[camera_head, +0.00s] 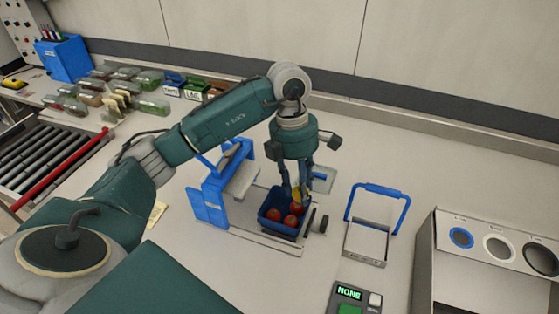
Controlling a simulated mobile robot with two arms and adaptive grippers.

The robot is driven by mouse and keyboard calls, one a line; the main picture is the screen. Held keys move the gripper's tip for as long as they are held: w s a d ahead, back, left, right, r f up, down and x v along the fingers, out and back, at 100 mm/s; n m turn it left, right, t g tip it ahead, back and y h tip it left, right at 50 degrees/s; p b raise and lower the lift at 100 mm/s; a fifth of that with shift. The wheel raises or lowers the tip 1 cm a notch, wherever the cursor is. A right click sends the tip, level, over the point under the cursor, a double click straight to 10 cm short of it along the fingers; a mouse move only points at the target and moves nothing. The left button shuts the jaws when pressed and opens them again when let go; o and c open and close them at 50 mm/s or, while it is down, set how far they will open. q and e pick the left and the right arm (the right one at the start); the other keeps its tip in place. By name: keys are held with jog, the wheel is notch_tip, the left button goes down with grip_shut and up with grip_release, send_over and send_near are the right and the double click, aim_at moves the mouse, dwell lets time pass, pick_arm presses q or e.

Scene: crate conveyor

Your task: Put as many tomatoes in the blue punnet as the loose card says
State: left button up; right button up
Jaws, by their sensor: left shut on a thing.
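The blue punnet (268,222) stands on a flat metal plate near the middle of the counter, with red tomatoes (273,214) inside. My left gripper (298,198) points down over the punnet's right part, shut on what looks like a red tomato (297,209) low between its fingers. A small yellow patch shows at the fingers; I cannot tell what it is. The fingers partly hide the punnet's contents. A pale cream card (157,213) lies on the counter, partly behind my left arm, with no readable writing. My right gripper is out of view.
A blue frame (210,196) stands just left of the punnet. A blue-handled stand (366,240) is to the right, near a box with round holes (480,270). A display reads NONE (349,293). Packed trays (150,107) and a roller conveyor (40,155) are left.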

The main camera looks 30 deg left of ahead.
pick_arm(q)
jog(key=w+a+n+t+p, duration=0.25)
jog(key=a+n, duration=0.55)
jog(key=n, duration=0.4)
jog(key=shift+n+g+y, duration=0.35)
jog(key=shift+n+y, duration=0.05)
notch_tip(320, 180, down, 8)
jog(key=b, duration=0.5)
jog(key=shift+w+r, duration=0.15)
jog(key=shift+r, duration=0.05)
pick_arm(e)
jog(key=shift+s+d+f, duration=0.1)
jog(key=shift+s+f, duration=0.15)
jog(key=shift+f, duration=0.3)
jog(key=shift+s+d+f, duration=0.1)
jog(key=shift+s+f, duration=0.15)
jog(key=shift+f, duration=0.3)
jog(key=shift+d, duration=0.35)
pick_arm(q)
jog(key=o, duration=1.2)
jog(key=shift+c, duration=0.2)
jog(key=shift+r, duration=0.1)
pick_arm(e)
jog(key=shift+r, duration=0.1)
